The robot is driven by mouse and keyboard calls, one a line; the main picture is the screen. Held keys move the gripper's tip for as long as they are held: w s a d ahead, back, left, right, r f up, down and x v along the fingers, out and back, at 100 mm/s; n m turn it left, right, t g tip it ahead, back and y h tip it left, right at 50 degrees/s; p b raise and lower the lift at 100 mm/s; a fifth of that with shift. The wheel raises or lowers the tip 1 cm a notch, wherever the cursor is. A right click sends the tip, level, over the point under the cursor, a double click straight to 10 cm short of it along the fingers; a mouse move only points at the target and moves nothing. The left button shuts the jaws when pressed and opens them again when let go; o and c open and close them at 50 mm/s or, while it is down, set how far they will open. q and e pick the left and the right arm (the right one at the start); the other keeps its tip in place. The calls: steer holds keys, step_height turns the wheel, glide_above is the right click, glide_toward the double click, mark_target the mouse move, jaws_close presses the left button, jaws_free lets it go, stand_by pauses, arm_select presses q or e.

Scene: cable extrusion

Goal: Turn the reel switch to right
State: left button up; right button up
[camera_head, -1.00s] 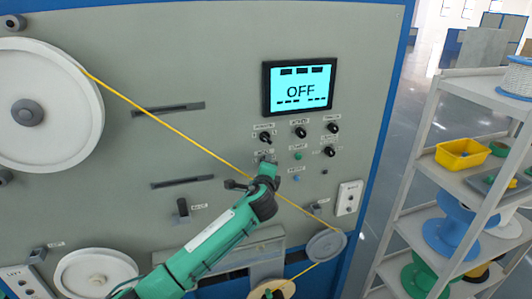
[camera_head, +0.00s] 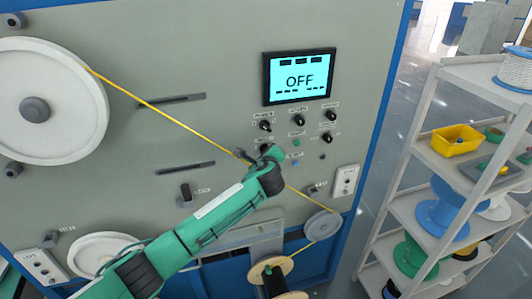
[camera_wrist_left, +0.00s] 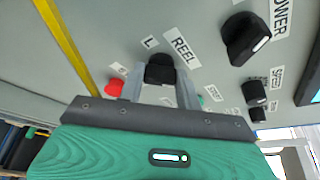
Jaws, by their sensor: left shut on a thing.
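The reel switch is a black knob (camera_wrist_left: 160,68) on the grey machine panel, next to a "REEL" label (camera_wrist_left: 182,48) and an "L" label (camera_wrist_left: 150,42) in the left wrist view. My left gripper (camera_wrist_left: 160,76) has its two grey fingers on either side of the knob and is shut on it. In the head view my left gripper (camera_head: 267,152) is at the panel below the row of knobs, and it largely hides the reel switch. My right gripper is not in view.
The screen (camera_head: 299,77) above reads "OFF". Other black knobs (camera_head: 299,120) sit close by, with a red button (camera_wrist_left: 114,87) beside the switch. A yellow cable (camera_head: 180,124) runs diagonally behind my arm. A shelf (camera_head: 470,75) stands at the right.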

arm_select(q)
steer(key=shift+f, duration=0.15)
steer(key=o, duration=1)
steer(key=shift+s, duration=0.1)
steer(key=shift+b+v, duration=2.75)
steer(key=shift+v, duration=4.15)
